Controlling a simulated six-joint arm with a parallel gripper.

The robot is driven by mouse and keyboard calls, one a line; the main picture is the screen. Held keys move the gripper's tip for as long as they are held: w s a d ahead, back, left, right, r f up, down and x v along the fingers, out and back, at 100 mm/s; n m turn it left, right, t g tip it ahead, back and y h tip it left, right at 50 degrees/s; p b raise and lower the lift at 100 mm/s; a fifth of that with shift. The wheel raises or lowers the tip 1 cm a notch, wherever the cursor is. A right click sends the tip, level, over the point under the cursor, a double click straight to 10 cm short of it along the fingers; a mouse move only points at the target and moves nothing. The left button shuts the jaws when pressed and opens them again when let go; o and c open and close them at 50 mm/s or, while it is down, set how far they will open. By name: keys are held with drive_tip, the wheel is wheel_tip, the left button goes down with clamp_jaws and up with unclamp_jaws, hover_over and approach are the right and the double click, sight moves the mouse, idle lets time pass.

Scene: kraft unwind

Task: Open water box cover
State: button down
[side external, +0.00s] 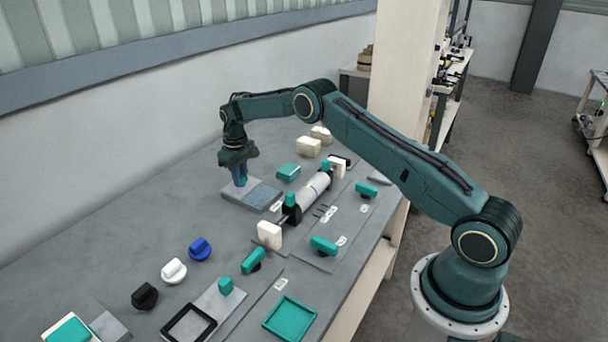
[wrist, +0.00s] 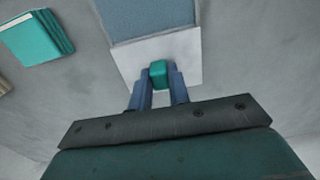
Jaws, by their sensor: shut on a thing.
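The water box (side external: 263,196) is a low, flat, pale grey box with a speckled blue-grey area on its right part. In the wrist view the blue-grey area (wrist: 165,22) is at the top, and a pale plate (wrist: 188,52), which looks like the cover, is nearer my gripper. A small teal knob (wrist: 158,70) stands over this plate. My gripper (side external: 240,181) points down over the box's left part. In the wrist view its blue fingers (wrist: 159,78) are shut on the teal knob, one on each side. I cannot tell whether the plate is lifted.
A teal block (side external: 288,172) lies behind the box, and cream blocks (side external: 308,147) are farther back. A white roller (side external: 312,191) on stands is close to the right. Teal-handled parts (side external: 323,245) and several knobs (side external: 173,270) lie toward the front. The bench left of the box is clear.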

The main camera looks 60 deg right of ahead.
drive_tip(key=c, duration=1.3)
unclamp_jaws()
drive_tip(key=shift+r, duration=0.15)
drive_tip(key=shift+r, duration=6.8)
